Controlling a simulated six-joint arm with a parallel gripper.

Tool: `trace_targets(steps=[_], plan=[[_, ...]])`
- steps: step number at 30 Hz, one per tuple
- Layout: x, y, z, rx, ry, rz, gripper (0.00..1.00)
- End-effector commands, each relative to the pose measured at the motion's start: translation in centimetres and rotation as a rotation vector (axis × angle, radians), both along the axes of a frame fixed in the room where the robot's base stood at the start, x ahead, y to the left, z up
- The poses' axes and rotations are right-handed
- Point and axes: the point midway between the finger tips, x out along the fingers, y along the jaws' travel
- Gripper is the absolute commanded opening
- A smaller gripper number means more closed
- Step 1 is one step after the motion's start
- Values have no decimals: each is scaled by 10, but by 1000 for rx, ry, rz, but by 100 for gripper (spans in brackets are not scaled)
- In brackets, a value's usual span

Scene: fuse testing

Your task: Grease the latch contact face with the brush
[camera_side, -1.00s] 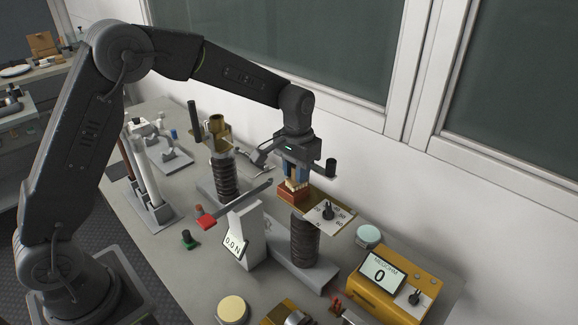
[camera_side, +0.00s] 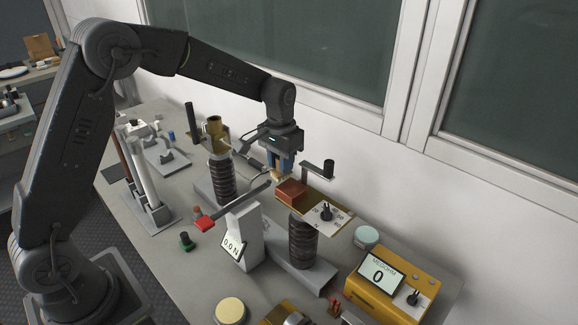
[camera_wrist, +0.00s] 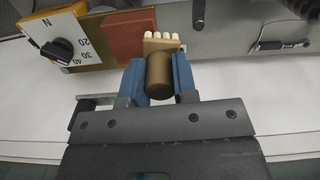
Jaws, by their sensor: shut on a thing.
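My gripper (camera_side: 280,168), with blue fingers, is shut on the brush, whose brown round handle (camera_wrist: 160,76) shows between the fingers in the wrist view. The brush's pale wooden head (camera_wrist: 160,43) has cream bristle tufts pointing toward the top of that view. In the side view the brush (camera_side: 277,174) is small and partly hidden by the fingers, just left of a red-brown block (camera_side: 291,192). The block also shows left of the brush in the wrist view (camera_wrist: 124,34). I cannot make out the latch contact face for certain.
A ribbed insulator (camera_side: 221,178) with a brass fitting (camera_side: 214,128) stands left. Another dark insulator (camera_side: 303,243) stands in front. A red-handled lever (camera_side: 208,222) and white gauge reading 0.0 N (camera_side: 241,235) lie between. A black-knobbed crank (camera_side: 328,167) and yellow megohm meter (camera_side: 385,285) are right.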

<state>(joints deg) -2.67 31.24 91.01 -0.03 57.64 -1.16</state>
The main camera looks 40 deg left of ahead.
Motion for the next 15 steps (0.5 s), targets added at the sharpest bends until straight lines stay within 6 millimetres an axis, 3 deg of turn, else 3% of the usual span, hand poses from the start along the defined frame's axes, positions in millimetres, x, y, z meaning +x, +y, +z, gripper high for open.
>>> trace_targets(steps=[15], plan=[[4, -45, 0, 0, -1, -2, 7]])
